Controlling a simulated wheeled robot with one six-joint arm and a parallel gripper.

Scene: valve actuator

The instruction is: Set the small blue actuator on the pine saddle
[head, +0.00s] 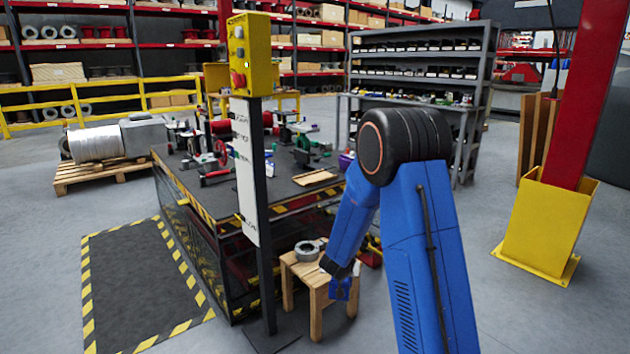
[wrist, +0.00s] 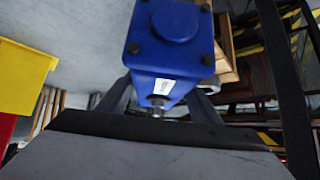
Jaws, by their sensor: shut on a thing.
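The small blue actuator (wrist: 172,42) is a boxy blue block with dark corner bolts, a white label and a short metal stub. In the wrist view it sits between the fingers of my gripper (wrist: 160,98), which is shut on it. In the head view the actuator (head: 341,289) shows small and dark blue beneath my wrist, at the right side of a wooden stool. My gripper is mostly hidden there by its dark wrist. No pine saddle can be made out for certain; a flat pale wooden piece (head: 315,177) lies on the workbench edge.
The wooden stool (head: 318,298) bears a grey metal ring part (head: 307,251). The dark workbench (head: 270,190) behind it carries several tools. A post with a yellow control box (head: 248,55) stands in front. A red column in a yellow guard (head: 545,228) stands right. Floor between is clear.

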